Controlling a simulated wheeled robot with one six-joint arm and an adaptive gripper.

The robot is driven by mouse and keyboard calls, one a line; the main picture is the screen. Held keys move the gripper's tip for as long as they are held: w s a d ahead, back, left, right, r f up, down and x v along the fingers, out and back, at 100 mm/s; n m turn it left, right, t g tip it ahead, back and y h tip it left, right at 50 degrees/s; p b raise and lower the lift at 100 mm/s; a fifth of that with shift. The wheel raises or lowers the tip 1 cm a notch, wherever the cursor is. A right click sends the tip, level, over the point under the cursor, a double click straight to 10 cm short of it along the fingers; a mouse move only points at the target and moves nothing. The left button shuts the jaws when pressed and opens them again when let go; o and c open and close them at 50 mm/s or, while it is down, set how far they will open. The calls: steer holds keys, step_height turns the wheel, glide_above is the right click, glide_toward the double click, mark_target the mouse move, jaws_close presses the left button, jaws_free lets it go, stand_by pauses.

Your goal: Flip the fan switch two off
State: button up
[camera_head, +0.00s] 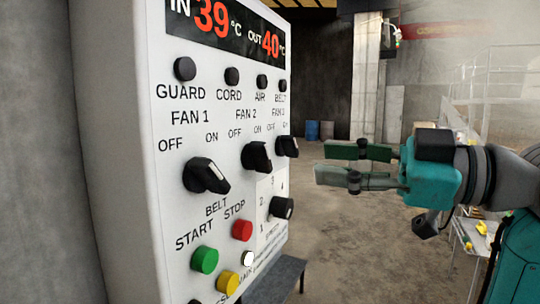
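The FAN 2 switch (257,157) is a black rotary knob on the white control panel (165,225), below its OFF and ON labels. Its pale mark appears to be on the right, towards ON, but its exact angle is hard to tell. My gripper (322,162) is to the right of the panel, with its green-grey fingers pointing left. The fingers are apart with nothing between them. It does not appear to touch any knob. The FAN 3 switch (287,146) is between the FAN 2 switch and my fingertips in the picture.
The FAN 1 switch (206,176), a speed dial (281,208), a green button (204,260), a red button (242,230) and a yellow button (228,283) share the panel. A dark bench (272,280) stands beside it. Bare floor lies behind my gripper.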

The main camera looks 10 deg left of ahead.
mark_target(268, 156)
steer(key=x, duration=0.9)
steer(key=shift+w+a, duration=0.1)
steer(key=shift+a, duration=0.2)
jaws_close()
